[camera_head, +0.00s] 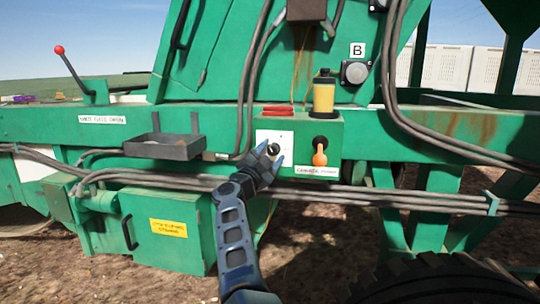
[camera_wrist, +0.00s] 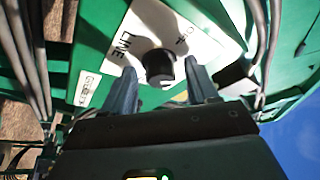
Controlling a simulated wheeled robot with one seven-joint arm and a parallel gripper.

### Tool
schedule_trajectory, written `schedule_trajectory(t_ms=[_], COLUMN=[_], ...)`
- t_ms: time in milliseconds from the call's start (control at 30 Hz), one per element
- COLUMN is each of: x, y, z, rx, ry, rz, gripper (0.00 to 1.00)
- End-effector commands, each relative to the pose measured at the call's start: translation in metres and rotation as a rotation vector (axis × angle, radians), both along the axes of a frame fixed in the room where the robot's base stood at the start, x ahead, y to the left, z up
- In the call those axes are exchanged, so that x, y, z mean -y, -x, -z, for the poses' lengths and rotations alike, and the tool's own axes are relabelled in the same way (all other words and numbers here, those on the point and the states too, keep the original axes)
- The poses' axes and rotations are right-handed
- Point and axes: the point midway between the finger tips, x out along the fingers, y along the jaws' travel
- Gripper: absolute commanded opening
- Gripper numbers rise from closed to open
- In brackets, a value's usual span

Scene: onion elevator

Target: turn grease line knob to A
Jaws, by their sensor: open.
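The grease line knob (camera_wrist: 160,66) is a short black cylinder on a white plate (camera_wrist: 145,27) in the wrist view. The plate reads "LINE", with other lettering to the right that is hard to read. In the head view the plate (camera_head: 265,135) is on a green box, and the knob is mostly hidden by my gripper (camera_head: 274,153). In the wrist view my gripper (camera_wrist: 159,70) is open, with one dark finger on each side of the knob and a gap visible to each. The knob's pointer direction cannot be told.
An orange-handled valve (camera_head: 319,156) is right of the plate on the same box. A yellow bottle (camera_head: 323,92) and red parts (camera_head: 278,110) sit on top. Grey hoses (camera_head: 330,190) run just below. A metal tray (camera_head: 165,146) sticks out at the left.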

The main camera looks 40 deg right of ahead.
Motion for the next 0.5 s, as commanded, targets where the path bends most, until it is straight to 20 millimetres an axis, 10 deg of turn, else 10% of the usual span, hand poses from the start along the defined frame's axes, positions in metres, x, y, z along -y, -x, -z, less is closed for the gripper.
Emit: schedule_trajectory(t_ms=[500], x=[-0.041], y=[0.015], z=[0.013], rx=[0.001], ry=[0.001], rz=[-0.002], gripper=[0.58])
